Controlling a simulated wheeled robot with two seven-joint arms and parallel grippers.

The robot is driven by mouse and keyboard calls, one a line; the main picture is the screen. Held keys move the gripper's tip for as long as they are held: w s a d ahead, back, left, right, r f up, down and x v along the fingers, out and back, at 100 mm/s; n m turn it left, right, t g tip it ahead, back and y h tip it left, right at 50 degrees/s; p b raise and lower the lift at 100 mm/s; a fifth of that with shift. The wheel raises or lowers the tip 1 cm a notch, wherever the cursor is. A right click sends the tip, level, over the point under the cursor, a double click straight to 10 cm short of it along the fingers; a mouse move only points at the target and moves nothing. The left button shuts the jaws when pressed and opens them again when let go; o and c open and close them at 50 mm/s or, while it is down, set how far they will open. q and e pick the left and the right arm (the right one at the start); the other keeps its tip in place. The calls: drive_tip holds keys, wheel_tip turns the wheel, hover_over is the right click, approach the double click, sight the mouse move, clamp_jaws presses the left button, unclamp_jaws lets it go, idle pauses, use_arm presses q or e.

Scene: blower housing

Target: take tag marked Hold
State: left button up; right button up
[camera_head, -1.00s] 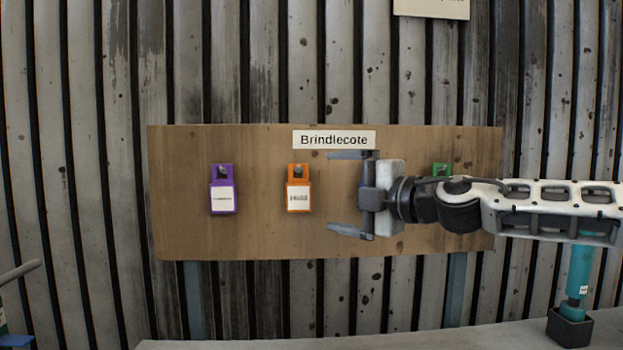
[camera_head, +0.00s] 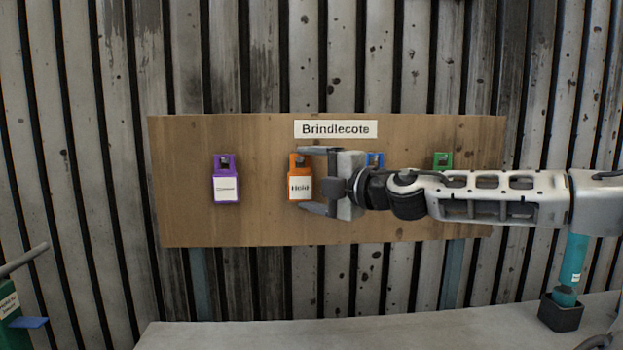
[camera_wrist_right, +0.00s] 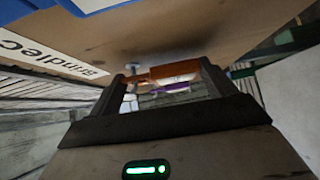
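The orange tag (camera_head: 295,164), with a white label reading "Hold", hangs on the wooden board (camera_head: 400,230), second from left. My right gripper (camera_head: 306,180) is open, coming from the right, its fingertips above and below the tag's right part in the head view. In the right wrist view the orange tag (camera_wrist_right: 173,72) shows between the open fingers (camera_wrist_right: 168,82); I cannot tell whether they touch it. My left gripper is not in view.
A purple tag (camera_head: 225,188) hangs left; blue (camera_head: 375,158) and green (camera_head: 442,159) tags hang right, partly hidden by my arm. A "Brindlecote" sign (camera_head: 335,129) is above. A teal cylinder (camera_head: 573,262) stands in a dark holder (camera_head: 561,314) on the pale surface (camera_head: 380,333).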

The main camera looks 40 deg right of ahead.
drive_tip(key=c, duration=0.3)
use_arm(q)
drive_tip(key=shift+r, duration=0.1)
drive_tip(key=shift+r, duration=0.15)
use_arm(e)
drive_tip(key=shift+r, duration=0.2)
use_arm(q)
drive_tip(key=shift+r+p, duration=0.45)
drive_tip(key=shift+p, duration=0.1)
use_arm(e)
drive_tip(key=shift+r, duration=0.45)
use_arm(q)
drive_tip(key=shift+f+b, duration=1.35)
drive_tip(key=shift+b, duration=0.3)
use_arm(e)
drive_tip(key=shift+s+a, duration=0.95)
drive_tip(key=shift+s, duration=0.2)
drive_tip(key=shift+s+a, duration=0.95)
drive_tip(key=shift+s, duration=0.2)
use_arm(q)
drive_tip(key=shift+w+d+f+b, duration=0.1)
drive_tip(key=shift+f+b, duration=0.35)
drive_tip(key=shift+b, duration=0.4)
use_arm(e)
drive_tip(key=s+a, duration=0.5)
drive_tip(key=s, duration=0.1)
